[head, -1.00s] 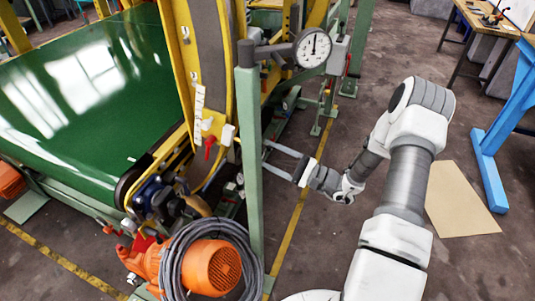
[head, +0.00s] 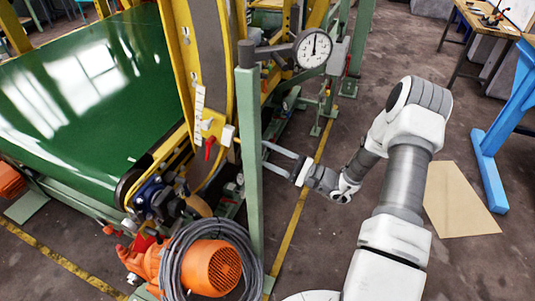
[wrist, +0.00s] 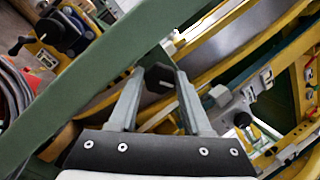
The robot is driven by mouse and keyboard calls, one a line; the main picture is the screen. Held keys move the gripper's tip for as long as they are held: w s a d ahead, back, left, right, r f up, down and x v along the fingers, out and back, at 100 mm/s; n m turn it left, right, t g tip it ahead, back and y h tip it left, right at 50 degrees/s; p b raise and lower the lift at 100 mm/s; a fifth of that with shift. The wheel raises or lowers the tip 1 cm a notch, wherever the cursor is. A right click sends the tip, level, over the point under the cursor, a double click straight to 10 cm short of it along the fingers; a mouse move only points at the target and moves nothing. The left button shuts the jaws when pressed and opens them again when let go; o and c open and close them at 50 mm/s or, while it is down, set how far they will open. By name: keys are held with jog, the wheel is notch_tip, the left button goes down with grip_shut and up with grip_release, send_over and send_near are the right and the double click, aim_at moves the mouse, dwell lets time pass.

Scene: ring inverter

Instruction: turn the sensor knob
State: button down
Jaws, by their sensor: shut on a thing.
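In the wrist view a dark, many-sided knob (wrist: 160,76) with a small light mark on its face sits between the fingertips of my gripper (wrist: 157,88). The two grey fingers are shut on the knob's sides. I take it to be the sensor knob. In the head view my gripper (head: 266,157) reaches left from the arm at low height, with its fingertips at the green post's edge. The post hides the knob there.
The green post (head: 248,170) stands close to my fingers and crosses the wrist view diagonally. A yellow ring frame (head: 205,80), a round gauge (head: 313,48) and an orange motor (head: 212,268) with coiled cable are near. Floor lies open right of the post.

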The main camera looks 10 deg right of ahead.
jog(key=shift+m, duration=0.4)
jog(key=shift+d+m+p, duration=0.1)
jog(key=shift+m+p, duration=2.1)
jog(key=shift+m, duration=2.9)
jog(key=shift+f, duration=0.1)
jog(key=c, duration=0.6)
grip_release()
jog(key=v, duration=1.7)
jog(key=shift+s+f+b, duration=0.1)
jog(key=shift+s+b, duration=0.15)
jog(key=shift+b, duration=0.05)
